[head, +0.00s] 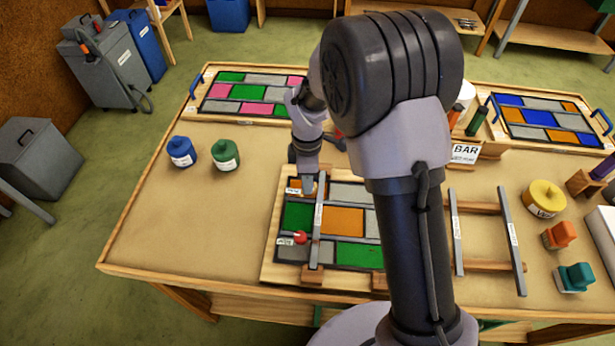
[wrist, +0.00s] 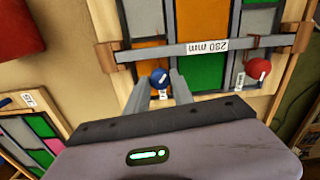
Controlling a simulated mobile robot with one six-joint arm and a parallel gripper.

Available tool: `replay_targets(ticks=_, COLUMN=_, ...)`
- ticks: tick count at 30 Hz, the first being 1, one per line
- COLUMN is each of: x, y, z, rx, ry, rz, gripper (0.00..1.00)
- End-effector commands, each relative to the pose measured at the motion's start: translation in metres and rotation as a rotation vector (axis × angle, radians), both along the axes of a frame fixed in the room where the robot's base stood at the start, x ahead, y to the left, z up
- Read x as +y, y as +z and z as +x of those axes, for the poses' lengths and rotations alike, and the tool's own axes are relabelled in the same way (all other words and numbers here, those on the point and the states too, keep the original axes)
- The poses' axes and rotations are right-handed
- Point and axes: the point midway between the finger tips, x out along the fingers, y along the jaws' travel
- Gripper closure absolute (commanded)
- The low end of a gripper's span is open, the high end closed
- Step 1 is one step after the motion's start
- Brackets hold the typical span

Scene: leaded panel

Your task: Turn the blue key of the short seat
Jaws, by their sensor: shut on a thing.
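The blue key (wrist: 160,76) is a small round knob beside the bar on the leaded panel, with a small white tag by it. My gripper (wrist: 159,86) is shut on the blue key, one finger on each side. In the head view my gripper (head: 308,187) reaches down at the panel's far left and hides the key. A grey bar (wrist: 175,50) marked 280 mm lies across the panel, its ends at wooden blocks; it also shows in the head view (head: 317,225). A red key (wrist: 259,69) sits farther along the bar, also in the head view (head: 301,237).
The panel (head: 342,221) has green, orange and grey panes. Two more bars (head: 511,240) lie on wooden rails at right. Blue (head: 182,152) and green (head: 226,155) pots stand at left. Finished panels lie at the back. The table's left front is clear.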

Motion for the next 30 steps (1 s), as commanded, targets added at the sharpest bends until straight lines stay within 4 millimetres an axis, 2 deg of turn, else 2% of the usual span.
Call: replay_targets(ticks=30, x=0.0001, y=-0.0002, z=0.0003, rx=-0.001, ry=-0.96, rz=0.001, gripper=1.0)
